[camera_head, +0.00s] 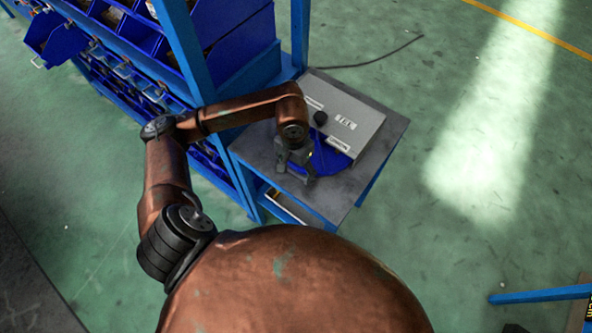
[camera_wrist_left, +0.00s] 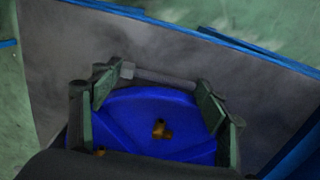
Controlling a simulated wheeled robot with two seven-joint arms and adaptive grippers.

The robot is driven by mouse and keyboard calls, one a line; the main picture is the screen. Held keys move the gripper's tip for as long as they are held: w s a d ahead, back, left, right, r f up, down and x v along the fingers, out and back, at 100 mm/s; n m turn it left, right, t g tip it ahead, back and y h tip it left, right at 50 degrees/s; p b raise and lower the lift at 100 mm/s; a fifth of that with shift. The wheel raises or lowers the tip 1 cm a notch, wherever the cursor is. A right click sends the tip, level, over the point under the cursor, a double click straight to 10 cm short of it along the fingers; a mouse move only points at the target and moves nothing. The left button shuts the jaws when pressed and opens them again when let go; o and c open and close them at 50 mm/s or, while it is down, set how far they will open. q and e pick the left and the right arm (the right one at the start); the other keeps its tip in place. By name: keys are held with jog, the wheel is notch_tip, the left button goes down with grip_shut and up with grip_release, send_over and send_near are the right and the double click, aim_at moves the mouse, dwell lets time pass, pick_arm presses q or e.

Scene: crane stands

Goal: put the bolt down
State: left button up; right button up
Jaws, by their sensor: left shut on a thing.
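My left gripper (camera_head: 297,168) is over the grey table (camera_head: 374,165), at the near left edge of the blue tray (camera_head: 332,160). In the left wrist view, my left gripper (camera_wrist_left: 160,84) has its two fingers apart with a grey rod-like bolt (camera_wrist_left: 160,77) spanning between their tips. It is shut on the bolt lengthwise. Whether the bolt touches the table or tray cannot be told. The bolt cannot be made out in the head view. My right gripper is not in view.
A grey box (camera_head: 345,110) with white labels and a black knob (camera_head: 320,117) stands at the back of the table. A blue rack with bins (camera_head: 235,50) borders the table on the left. Bare table top shows at the near right corner.

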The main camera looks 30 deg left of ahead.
pick_arm(q)
jog(key=shift+f, duration=0.15)
jog(key=o, duration=1.2)
